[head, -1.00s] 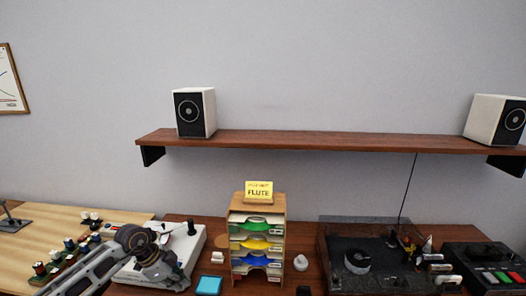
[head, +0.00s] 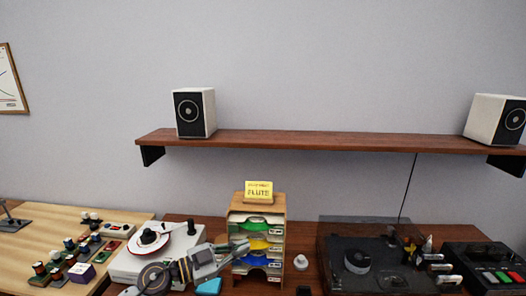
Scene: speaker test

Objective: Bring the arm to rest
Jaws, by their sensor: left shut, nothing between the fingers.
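My left arm comes in from the bottom edge, left of the middle. Its left gripper (head: 243,246) points right, shut and empty, in front of the left side of a wooden rack (head: 283,212). The rack holds colored trays and has a yellow "FLUTE" sign (head: 259,189) on top. The gripper overlaps the trays in the picture; I cannot tell whether it touches them. My forearm covers part of a white turntable (head: 120,266) with a red-and-white disc (head: 149,239). My right gripper is not in view.
A dark turntable (head: 330,255) and a button box (head: 497,258) stand at right. Small parts lie on a light wooden board (head: 40,226) at left. A wall shelf (head: 320,140) carries two speakers (head: 195,113).

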